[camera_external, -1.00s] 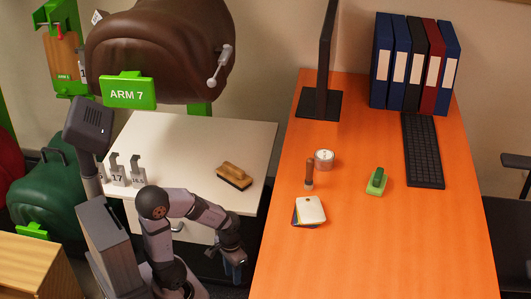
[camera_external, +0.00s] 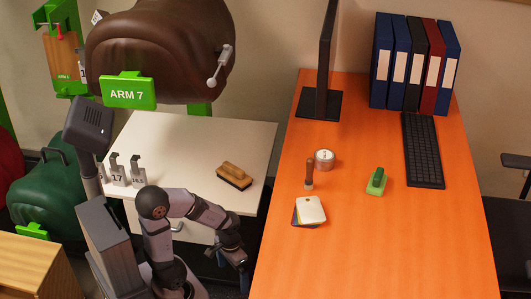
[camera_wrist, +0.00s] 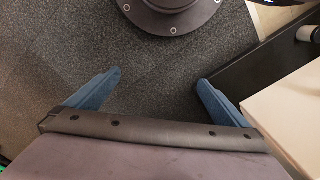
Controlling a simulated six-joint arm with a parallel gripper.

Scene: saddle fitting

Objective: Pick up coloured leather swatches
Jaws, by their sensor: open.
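The leather swatches (camera_external: 310,210) lie in a small fanned stack on the orange desk, near its left edge. The top one is cream, and dark blue and tan edges show beneath it; the rest of the lower pieces is hidden. My gripper (camera_external: 243,276) hangs low beside the desk's left edge, left of and below the swatches in the picture, apart from them. In the wrist view my gripper (camera_wrist: 160,85) has its two blue fingers wide apart with only dark carpet between them. No swatch shows in the wrist view.
On the orange desk (camera_external: 380,245) stand a wooden-handled tool (camera_external: 309,174), a round tin (camera_external: 324,159), a green block (camera_external: 376,181), a keyboard (camera_external: 422,150), a monitor (camera_external: 322,70) and binders (camera_external: 415,65). A brush (camera_external: 235,176) lies on the white table (camera_external: 190,140). The desk's front is clear.

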